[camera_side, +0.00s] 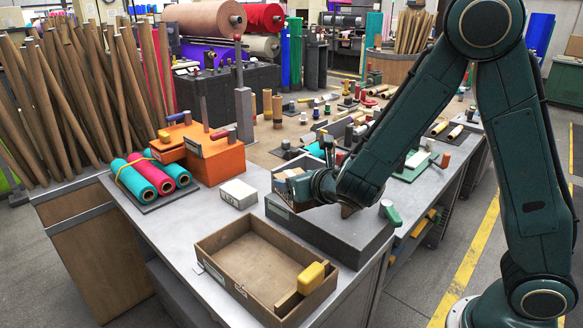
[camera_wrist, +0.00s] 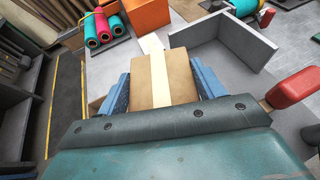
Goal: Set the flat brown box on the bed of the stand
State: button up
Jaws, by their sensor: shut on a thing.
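The flat brown box (camera_wrist: 180,72), with a pale strip along its top, sits between the two blue fingers of my gripper (camera_wrist: 163,82) in the wrist view. My gripper is shut on it. In the side view my gripper (camera_side: 300,187) is over the back left of the grey stand (camera_side: 335,228), and only a little of the box shows beside it. In the wrist view the stand's upright grey walls (camera_wrist: 245,42) form a corner to the right of and beyond the box. I cannot tell whether the box touches the bed.
A shallow open brown tray (camera_side: 240,250) with a yellow-handled tool (camera_side: 311,278) lies in front of the stand. A small white box (camera_side: 238,193) stands left of it. Coloured rolls (camera_side: 150,176) and an orange block (camera_side: 212,158) are further left. Many tools crowd the table behind.

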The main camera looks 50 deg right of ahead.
jog(key=w+a+r+n+y, duration=0.1)
jog(key=w+a, duration=0.3)
jog(key=w, duration=0.6)
jog(key=w+a+n+y, duration=0.1)
jog(key=w+a, duration=0.4)
jog(key=w, duration=0.4)
jog(key=w+a+r+n+y, duration=0.1)
jog(key=w+a, duration=0.4)
jog(key=w, duration=0.5)
jog(key=shift+w+r+n+t+y, duration=0.3)
jog(key=shift+r+y, duration=0.05)
jog(key=shift+y, duration=0.15)
notch_tip(320, 180, down, 16)
jog(key=shift+r, duration=0.2)
jog(key=shift+f, duration=1.95)
